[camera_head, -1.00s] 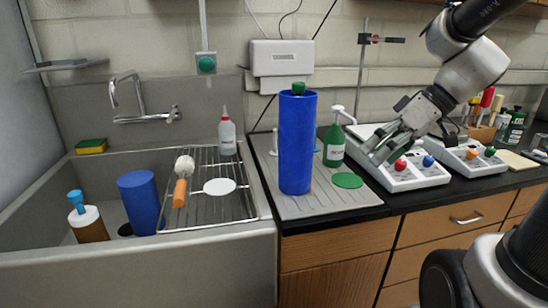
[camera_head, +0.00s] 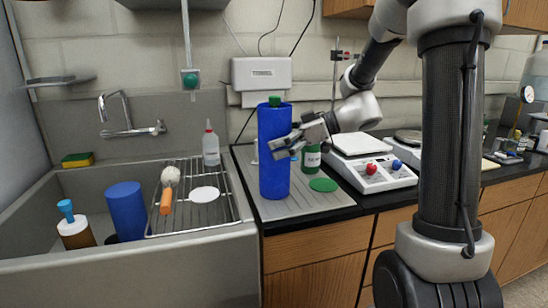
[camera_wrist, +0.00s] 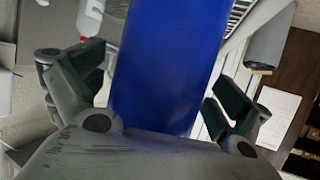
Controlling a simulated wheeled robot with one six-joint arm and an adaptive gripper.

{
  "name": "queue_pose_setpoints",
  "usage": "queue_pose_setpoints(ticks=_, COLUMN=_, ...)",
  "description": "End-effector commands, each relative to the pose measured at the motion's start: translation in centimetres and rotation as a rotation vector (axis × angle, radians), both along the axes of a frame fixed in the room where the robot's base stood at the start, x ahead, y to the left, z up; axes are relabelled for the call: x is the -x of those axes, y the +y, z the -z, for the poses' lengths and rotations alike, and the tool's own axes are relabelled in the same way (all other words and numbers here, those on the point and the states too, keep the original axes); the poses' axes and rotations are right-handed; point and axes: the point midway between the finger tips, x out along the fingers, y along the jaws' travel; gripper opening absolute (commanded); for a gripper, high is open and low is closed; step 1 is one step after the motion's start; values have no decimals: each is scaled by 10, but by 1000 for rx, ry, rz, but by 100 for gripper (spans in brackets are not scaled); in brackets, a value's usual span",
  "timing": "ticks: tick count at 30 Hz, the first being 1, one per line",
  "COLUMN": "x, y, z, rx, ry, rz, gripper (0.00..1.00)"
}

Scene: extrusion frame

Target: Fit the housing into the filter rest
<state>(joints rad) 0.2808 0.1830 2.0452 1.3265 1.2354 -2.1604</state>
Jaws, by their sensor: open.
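A tall blue cylinder, probably the housing (camera_head: 272,172), stands upright on the grey ribbed mat, a green cap showing at its top. My gripper (camera_head: 284,147) is at its right side at upper-middle height, with a finger reaching across its front. In the wrist view the blue cylinder (camera_wrist: 168,65) fills the space between my two open dark-padded fingers. Gaps show beside it, so it does not look clamped. A shorter, wider blue cylinder (camera_head: 127,212) stands in the sink. I cannot tell which thing is the filter rest.
The ribbed mat (camera_head: 290,209) also carries a green disc (camera_head: 323,185) and a green bottle (camera_head: 311,156) behind my gripper. A scale (camera_head: 375,170) stands to the right. Left is the sink with a wire rack (camera_head: 215,213), a brush (camera_head: 168,190) and a white bottle (camera_head: 210,147).

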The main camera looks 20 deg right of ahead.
Motion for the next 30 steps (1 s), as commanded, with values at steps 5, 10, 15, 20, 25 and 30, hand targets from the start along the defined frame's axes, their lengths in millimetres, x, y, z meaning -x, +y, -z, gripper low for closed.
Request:
queue_pose_setpoints(ticks=5, x=-3, y=8, z=3, rx=1, ry=0, rz=1, gripper=100)
queue_pose_setpoints(ticks=10, x=-3, y=7, z=3, rx=1, ry=0, rz=1, gripper=96)
queue_pose_setpoints(ticks=15, x=-3, y=7, z=3, rx=1, ry=0, rz=1, gripper=65)
queue_pose_setpoints(ticks=20, x=-3, y=7, z=3, rx=1, ry=0, rz=1, gripper=37)
queue_pose_setpoints(ticks=25, x=-3, y=7, z=3, rx=1, ry=-1, rz=1, gripper=31)
queue_pose_setpoints(ticks=30, x=-3, y=7, z=-9, rx=1, ry=-5, rz=0, gripper=31)
